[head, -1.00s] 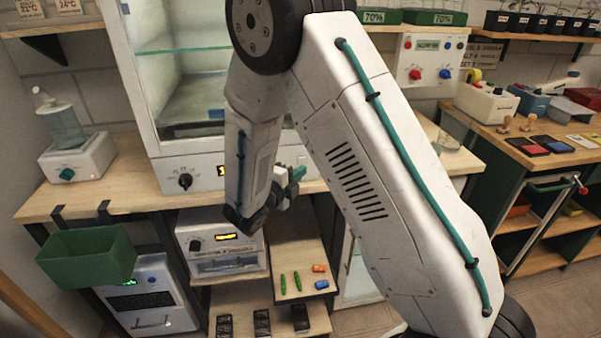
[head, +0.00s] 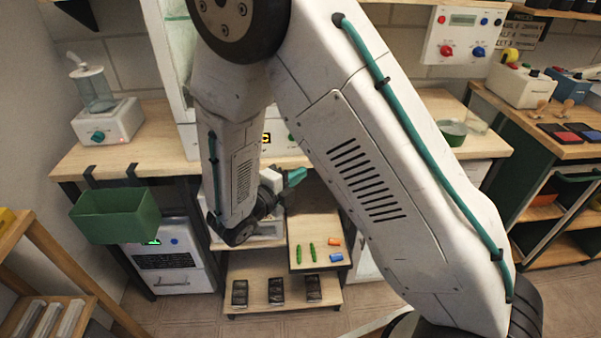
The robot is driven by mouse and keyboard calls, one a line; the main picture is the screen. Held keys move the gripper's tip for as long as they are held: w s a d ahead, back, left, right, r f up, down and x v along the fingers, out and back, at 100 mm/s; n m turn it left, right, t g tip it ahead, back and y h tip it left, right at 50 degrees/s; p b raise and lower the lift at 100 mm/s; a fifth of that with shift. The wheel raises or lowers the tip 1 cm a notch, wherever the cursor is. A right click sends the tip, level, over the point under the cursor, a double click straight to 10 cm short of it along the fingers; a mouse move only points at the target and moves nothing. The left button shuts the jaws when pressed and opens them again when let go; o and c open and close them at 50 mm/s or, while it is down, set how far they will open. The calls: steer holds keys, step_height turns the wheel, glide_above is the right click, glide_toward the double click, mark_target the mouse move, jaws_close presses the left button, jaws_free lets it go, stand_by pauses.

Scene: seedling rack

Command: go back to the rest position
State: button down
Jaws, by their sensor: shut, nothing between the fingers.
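My arm fills the middle of the head view, folded, with its forearm hanging down in front of the bench. My gripper (head: 294,178) shows at the end of the wrist, to the right of the forearm, with teal fingertips that point right. It is shut and empty, above the small wooden shelf and apart from the things on it. Part of the wrist is hidden behind the forearm.
A wooden bench (head: 120,150) carries a glass-jar device (head: 108,122). A green bin (head: 115,215) hangs at its front. A pull-out shelf (head: 318,226) holds green and coloured pieces. Black trays (head: 276,291) lie below. A wooden rack (head: 30,262) stands at left.

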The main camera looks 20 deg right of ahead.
stand_by(0.3)
steer(key=s+d+r+m+g+y, duration=0.25)
steer(key=s+m+g, duration=0.4)
steer(key=m, duration=0.55)
steer(key=s+d+r+m+g+y, duration=0.1)
steer(key=s+d+r+m+g, duration=0.3)
steer(key=s+m, duration=0.6)
steer(key=s+r+m+t+y, duration=0.3)
steer(key=s+r+m+y, duration=0.7)
steer(key=m, duration=1)
step_height(320, 180, up, 2)
steer(key=shift+s+a+r+y, duration=0.1)
steer(key=shift+s+a+y, duration=0.3)
steer(key=shift+y, duration=0.35)
